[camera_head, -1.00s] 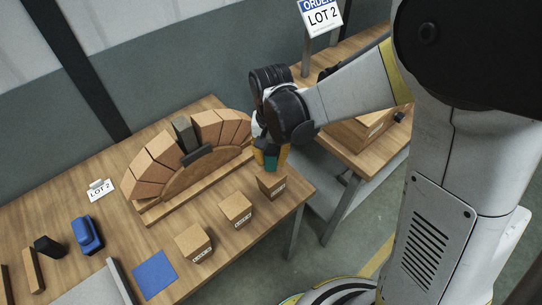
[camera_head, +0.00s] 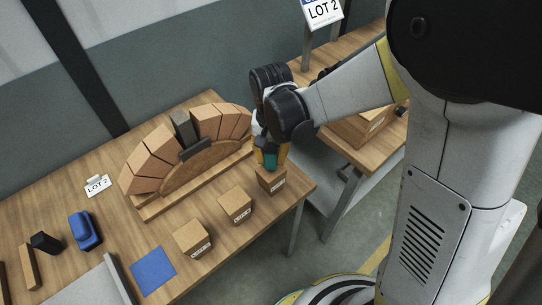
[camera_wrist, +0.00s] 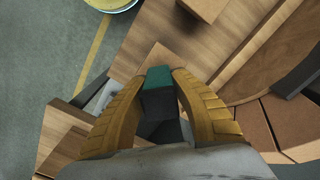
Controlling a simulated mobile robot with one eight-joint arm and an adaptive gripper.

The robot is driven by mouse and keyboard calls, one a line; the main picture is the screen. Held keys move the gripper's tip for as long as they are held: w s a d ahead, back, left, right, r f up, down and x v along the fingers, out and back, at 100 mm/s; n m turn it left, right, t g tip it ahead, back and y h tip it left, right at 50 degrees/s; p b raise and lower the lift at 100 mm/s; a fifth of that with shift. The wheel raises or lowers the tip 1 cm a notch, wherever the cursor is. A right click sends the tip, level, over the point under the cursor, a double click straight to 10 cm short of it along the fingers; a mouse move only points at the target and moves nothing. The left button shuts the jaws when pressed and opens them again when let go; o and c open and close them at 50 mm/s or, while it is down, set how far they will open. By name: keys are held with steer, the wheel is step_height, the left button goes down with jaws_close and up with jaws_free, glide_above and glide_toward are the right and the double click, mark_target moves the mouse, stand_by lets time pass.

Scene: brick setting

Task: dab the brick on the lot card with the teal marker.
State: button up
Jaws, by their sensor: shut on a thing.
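My gripper (camera_head: 268,152) is shut on the teal marker (camera_head: 270,161), with its teal end pointing down. In the wrist view, the marker (camera_wrist: 158,80) sits between the yellow fingers (camera_wrist: 157,108). It is right over the right-hand small tan brick (camera_head: 271,181); I cannot tell whether it touches the top. That brick's top (camera_wrist: 150,61) shows past the marker in the wrist view. The middle brick (camera_head: 234,203) and left brick (camera_head: 191,236) stand in the same row. Each has a white label in front, too small to read surely. The lot card (camera_head: 97,186) reads LOT 2.
A brick arch (camera_head: 150,165) on a wooden form stands behind the row. A blue square (camera_head: 153,271), a blue object (camera_head: 84,231) and a dark block (camera_head: 46,244) lie at left. A LOT 2 sign (camera_head: 323,10) stands by a second table (camera_head: 345,150).

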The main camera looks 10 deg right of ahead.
mark_target(271, 146)
steer(key=shift+f+b, duration=0.55)
steer(key=shift+f, duration=0.05)
stand_by(1.0)
stand_by(0.5)
steer(key=shift+r+p, duration=0.4)
steer(key=shift+r, duration=0.15)
jaws_close()
steer(key=shift+r+p, duration=2.15)
steer(key=shift+r, duration=0.9)
